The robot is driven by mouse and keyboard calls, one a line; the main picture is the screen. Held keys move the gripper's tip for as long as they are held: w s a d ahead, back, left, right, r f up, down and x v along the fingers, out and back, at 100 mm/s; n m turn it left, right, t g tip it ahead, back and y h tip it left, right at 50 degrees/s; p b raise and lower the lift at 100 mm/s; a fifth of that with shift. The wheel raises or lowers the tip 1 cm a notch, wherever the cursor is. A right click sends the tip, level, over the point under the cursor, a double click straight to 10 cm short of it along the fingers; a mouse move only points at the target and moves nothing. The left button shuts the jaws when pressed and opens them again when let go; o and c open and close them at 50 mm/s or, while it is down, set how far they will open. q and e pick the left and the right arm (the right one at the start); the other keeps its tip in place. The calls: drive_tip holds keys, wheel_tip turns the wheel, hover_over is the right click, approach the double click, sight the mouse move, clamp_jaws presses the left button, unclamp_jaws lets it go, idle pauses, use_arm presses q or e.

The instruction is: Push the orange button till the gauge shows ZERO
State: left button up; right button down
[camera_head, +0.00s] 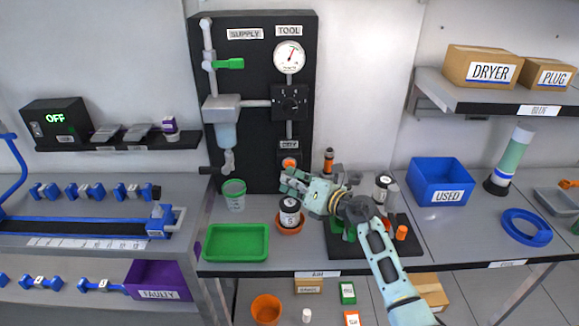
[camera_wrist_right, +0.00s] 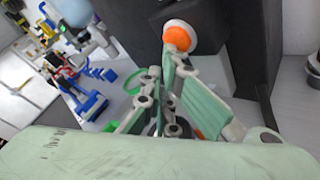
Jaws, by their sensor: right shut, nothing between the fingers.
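The orange button (camera_head: 289,163) sits low on the black supply panel (camera_head: 260,60). In the right wrist view the button (camera_wrist_right: 177,38) has a pale ring around it and lies just beyond the fingertips. The round gauge (camera_head: 289,56) is near the panel's top right, with a red needle pointing up and slightly right; its markings are too small to read. My right gripper (camera_head: 290,180) is shut and empty, just below and in front of the button. It also shows in the right wrist view (camera_wrist_right: 168,75). I cannot tell whether it touches the button. My left gripper is not in view.
A canister numbered 5 (camera_head: 290,211) stands in an orange dish below my right gripper. A green tray (camera_head: 236,258) lies left of it, and a green cup (camera_head: 233,193) stands behind the tray. A blue bin (camera_head: 441,183) marked USED is to the right.

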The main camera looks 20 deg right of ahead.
drive_tip(key=shift+w+d, duration=0.1)
drive_tip(key=shift+w, duration=0.3)
drive_tip(key=shift+r, duration=0.1)
idle(0.5)
drive_tip(key=shift+s+p, duration=0.5)
drive_tip(key=shift+s, duration=0.15)
drive_tip(key=shift+s+a, duration=0.2)
drive_tip(key=shift+s+a+p, duration=0.1)
drive_tip(key=shift+s+p, duration=0.15)
drive_tip(key=shift+p, duration=0.15)
drive_tip(key=s+p, duration=0.1)
drive_tip(key=s+a+p, duration=0.1)
drive_tip(key=s, duration=0.1)
drive_tip(key=shift+s, duration=0.15)
drive_tip(key=shift+s+a+p, duration=0.1)
drive_tip(key=shift+s+p, duration=0.25)
drive_tip(key=shift+s, duration=0.15)
